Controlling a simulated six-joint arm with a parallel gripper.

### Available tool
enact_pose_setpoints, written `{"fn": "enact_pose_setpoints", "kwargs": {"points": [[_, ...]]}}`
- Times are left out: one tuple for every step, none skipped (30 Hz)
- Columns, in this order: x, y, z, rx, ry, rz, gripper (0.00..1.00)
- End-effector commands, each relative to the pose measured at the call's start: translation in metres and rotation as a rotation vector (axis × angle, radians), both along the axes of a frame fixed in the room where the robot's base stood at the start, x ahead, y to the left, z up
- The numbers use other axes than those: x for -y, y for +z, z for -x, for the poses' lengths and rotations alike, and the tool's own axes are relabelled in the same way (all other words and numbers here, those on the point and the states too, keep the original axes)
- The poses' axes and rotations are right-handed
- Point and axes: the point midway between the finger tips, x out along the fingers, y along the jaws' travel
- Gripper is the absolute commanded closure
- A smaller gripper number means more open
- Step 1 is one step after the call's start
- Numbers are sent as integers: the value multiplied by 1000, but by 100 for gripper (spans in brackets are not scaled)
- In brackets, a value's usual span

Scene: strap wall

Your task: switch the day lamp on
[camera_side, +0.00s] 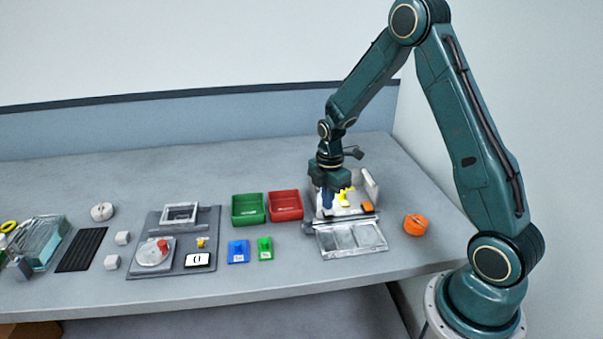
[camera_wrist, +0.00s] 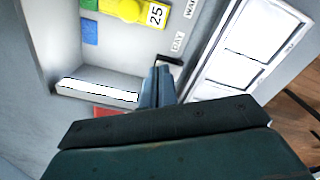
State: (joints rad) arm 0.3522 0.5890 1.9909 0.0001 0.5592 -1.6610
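An open pale box (camera_side: 368,188) stands at the right of the table, with my gripper (camera_side: 327,199) reaching down into it. In the wrist view, a black lever (camera_wrist: 170,61) sits beside a label reading DAY (camera_wrist: 178,42). The blue-grey fingers of my gripper (camera_wrist: 157,82) are together with nothing seen between them; their tips are close beside the lever, and I cannot tell whether they touch it. A bright white strip (camera_wrist: 97,90) runs along the box's inner edge; I cannot tell whether it is a lit lamp.
A yellow part (camera_wrist: 122,8) marked 25 is in the box, near a partly cut-off label. The box's windowed lid (camera_side: 350,237) lies open in front. An orange roll (camera_side: 415,224) is to the right; red (camera_side: 285,207) and green (camera_side: 248,209) bins stand to the left.

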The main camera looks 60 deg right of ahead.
Motion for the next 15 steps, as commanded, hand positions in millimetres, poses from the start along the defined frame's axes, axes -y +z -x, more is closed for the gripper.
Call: {"fn": "enact_pose_setpoints", "kwargs": {"points": [[-1,-1,1,-4,0,-2,100],[-1,0,1,-4,0,-2,100],[0,1,1,-3,0,-2,100],[0,2,1,-3,0,-2,100],[0,4,1,-3,0,-2,100],[0,6,1,-3,0,-2,100],[0,8,0,-2,0,-1,100],[0,10,0,-2,0,-1,100],[0,13,0,-1,0,0,100],[0,15,0,-1,0,0,100],[0,17,0,-1,0,0,100],[0,20,0,-1,0,0,100],[0,22,0,-1,0,0,100],[0,24,0,0,0,0,100],[0,27,0,-1,0,0,100]]}}
